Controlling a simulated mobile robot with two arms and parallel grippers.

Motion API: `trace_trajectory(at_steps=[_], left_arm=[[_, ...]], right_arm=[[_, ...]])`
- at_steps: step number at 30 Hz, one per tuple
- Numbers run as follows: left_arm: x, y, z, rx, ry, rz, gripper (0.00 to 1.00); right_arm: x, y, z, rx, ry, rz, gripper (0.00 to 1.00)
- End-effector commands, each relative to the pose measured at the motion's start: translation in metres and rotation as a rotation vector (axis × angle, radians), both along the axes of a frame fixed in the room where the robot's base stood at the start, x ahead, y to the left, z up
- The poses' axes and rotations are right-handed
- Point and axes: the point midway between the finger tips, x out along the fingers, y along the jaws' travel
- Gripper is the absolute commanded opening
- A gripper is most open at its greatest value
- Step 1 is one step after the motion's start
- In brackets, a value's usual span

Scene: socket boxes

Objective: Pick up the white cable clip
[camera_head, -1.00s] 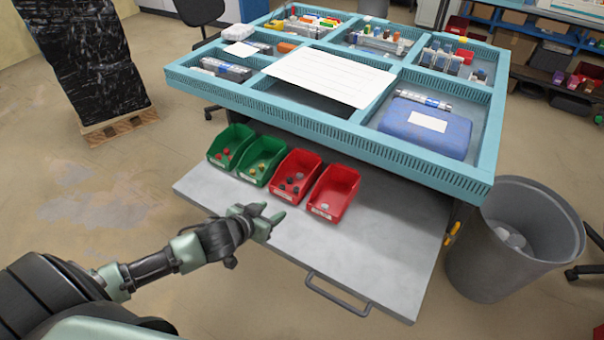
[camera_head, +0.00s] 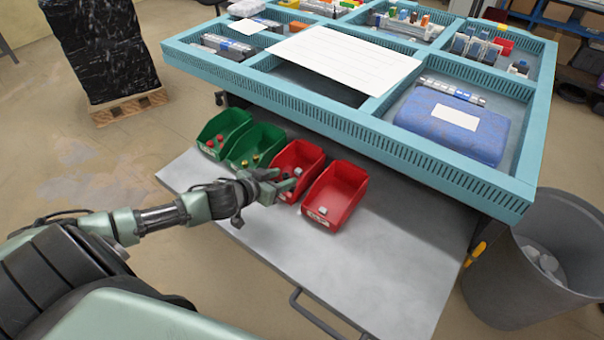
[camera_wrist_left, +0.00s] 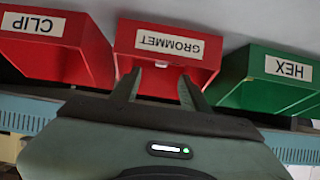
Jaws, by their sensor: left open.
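Another small pale piece (camera_head: 322,210) lies near the front of the right red bin (camera_head: 345,184). My left gripper (camera_head: 287,181) is open at the front of the left red bin. In the left wrist view its two fingers (camera_wrist_left: 161,84) straddle the middle of the bin labelled GROMMET (camera_wrist_left: 125,40), with a small white bit (camera_wrist_left: 161,64) showing between them. The bin labelled CLIP (camera_wrist_left: 75,60) is beside it.
Two green bins (camera_head: 222,130) with small red and yellow pieces stand left of the red ones. The teal divided tray (camera_head: 350,125) rises behind the bins. The grey shelf (camera_head: 380,255) is clear at front right. A grey waste bin (camera_head: 525,290) stands at right.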

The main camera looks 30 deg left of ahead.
Motion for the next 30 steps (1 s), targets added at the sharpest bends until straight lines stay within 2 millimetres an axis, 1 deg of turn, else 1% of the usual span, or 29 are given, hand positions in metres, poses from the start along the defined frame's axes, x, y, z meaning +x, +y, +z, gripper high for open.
trace_trajectory(at_steps=[3,11,19,23,29,30], left_arm=[[0.012,0.0,-0.005,-0.001,-0.003,0.001,0.45],[0.028,-0.001,-0.013,0.0,-0.002,0.001,0.45],[0.059,-0.002,-0.029,0.0,-0.001,0.001,0.45],[0.065,-0.003,-0.034,0.0,0.001,0.0,0.45],[0.065,-0.003,-0.035,0.0,0.002,-0.001,0.45],[0.065,-0.003,-0.035,0.0,0.002,-0.001,0.43]], right_arm=[[0.005,0.0,-0.001,0.001,-0.007,0.0,0.0],[0.007,0.0,-0.001,0.0,-0.01,-0.001,0.0],[0.007,0.0,-0.002,0.0,-0.011,-0.001,0.0],[0.008,0.0,-0.002,0.001,-0.012,-0.001,0.0],[0.008,0.0,-0.002,0.001,-0.013,-0.001,0.0],[0.009,0.0,-0.002,0.0,-0.013,-0.001,0.0]])
